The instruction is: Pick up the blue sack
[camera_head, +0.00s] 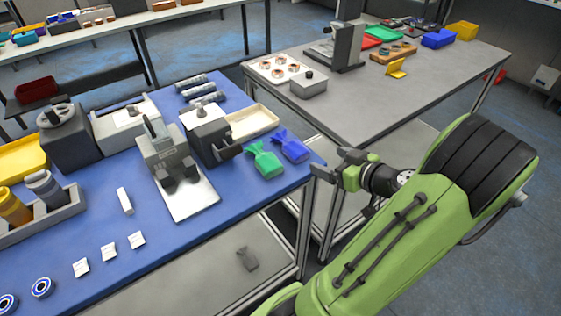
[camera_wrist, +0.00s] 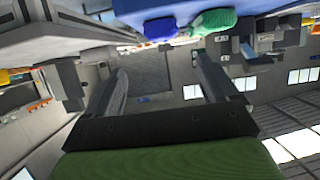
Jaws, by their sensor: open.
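The blue sack (camera_head: 291,149) lies on the blue table top near its right corner, just right of a green sack (camera_head: 264,161). In the wrist view the blue sack (camera_wrist: 160,29) shows at the top, with the green sack (camera_wrist: 213,21) to its right. My gripper (camera_head: 329,164) is beyond the table's right edge, right of the blue sack and apart from it. Its two fingers are spread and empty in the wrist view (camera_wrist: 160,85).
On the blue table (camera_head: 130,262) stand a scanner-like device (camera_head: 172,160), a dark grey machine (camera_head: 207,134) and a cream tray (camera_head: 251,121). A grey table (camera_head: 370,105) with trays and bins stands behind. A grey sack-like item (camera_head: 247,259) lies on the lower shelf.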

